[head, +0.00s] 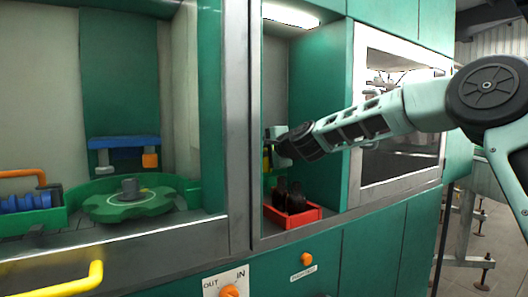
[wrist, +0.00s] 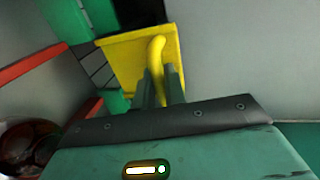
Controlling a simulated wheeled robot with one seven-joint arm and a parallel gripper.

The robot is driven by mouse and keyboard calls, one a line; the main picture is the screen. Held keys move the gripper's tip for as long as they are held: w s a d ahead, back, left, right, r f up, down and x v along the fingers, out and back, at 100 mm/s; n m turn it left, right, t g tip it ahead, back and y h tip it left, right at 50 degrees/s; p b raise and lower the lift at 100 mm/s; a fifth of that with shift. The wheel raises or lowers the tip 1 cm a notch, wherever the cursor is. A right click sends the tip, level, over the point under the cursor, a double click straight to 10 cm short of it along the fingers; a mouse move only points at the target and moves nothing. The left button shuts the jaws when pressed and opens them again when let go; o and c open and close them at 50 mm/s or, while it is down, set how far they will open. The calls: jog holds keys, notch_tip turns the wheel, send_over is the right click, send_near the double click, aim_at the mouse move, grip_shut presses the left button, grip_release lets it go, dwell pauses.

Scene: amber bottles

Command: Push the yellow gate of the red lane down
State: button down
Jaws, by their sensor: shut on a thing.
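The yellow gate (wrist: 116,60) is a flat plate with a curved yellow handle (wrist: 156,52) in the wrist view. My gripper (wrist: 160,86) is shut on this handle, one finger on each side. In the head view my gripper (head: 270,150) is inside the right-hand bay, and only a sliver of the yellow gate (head: 266,161) shows beside it. The red lane (head: 310,216) lies below and holds dark bottles (head: 290,194). Its red edge (wrist: 32,64) also shows at the left of the wrist view.
A steel frame post (head: 237,130) and a green side wall (head: 335,130) bound the bay. A dark amber bottle (wrist: 28,145) is close at the lower left of the wrist view. A green star wheel (head: 130,205) stands in the left bay. An orange knob (head: 306,259) is below.

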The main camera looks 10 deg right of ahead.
jog(key=shift+r, duration=0.1)
jog(key=c, duration=1.8)
grip_release()
jog(key=b+v, duration=0.3)
jog(key=v, duration=1.4)
jog(key=shift+s+b, duration=0.2)
jog(key=shift+b, duration=0.1)
